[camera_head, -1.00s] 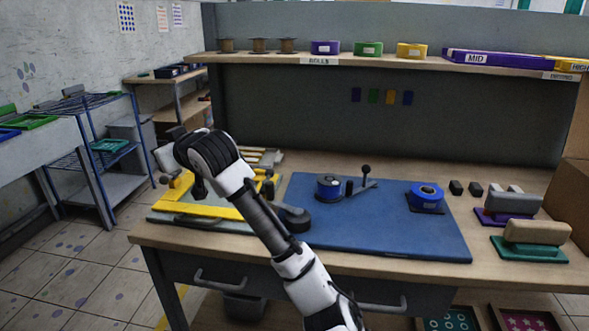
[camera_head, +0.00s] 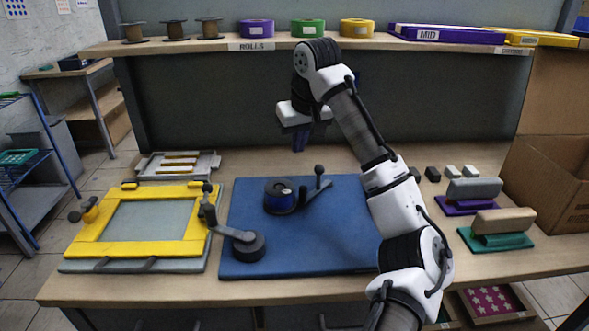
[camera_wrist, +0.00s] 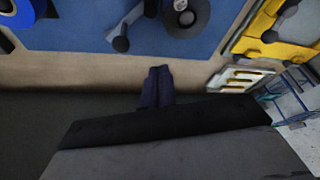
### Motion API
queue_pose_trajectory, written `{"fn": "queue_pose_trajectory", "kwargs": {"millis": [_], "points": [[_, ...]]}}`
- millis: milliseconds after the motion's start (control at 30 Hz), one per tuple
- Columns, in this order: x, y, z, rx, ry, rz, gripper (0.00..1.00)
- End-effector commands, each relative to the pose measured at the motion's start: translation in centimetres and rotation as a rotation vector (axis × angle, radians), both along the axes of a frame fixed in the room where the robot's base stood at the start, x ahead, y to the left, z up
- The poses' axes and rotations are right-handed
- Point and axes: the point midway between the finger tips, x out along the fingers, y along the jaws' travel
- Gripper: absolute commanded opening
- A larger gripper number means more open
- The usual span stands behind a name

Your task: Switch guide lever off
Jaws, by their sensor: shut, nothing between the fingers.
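My gripper (camera_head: 298,146) is shut and empty, hanging above the back of the bench, behind and slightly left of the lever. Its dark fingers (camera_wrist: 157,83) are together in the wrist view and apart from the lever.
A tray with strips (camera_head: 213,162) sits behind the frame. A shelf with rolls (camera_head: 224,44) overhangs the back. Two handled blocks (camera_head: 502,224) stand at right.

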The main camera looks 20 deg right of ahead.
Motion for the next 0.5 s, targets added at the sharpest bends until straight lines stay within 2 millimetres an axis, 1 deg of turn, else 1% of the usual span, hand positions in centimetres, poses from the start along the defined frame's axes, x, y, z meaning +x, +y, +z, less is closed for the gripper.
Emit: {"fn": "queue_pose_trajectory", "kwargs": {"millis": [367,500], "points": [[-0.09,-0.12,0.0,0.0,0.003,-0.002,0.0],[0.15,-0.11,-0.63,0.0,0.004,-0.002,0.0]]}}
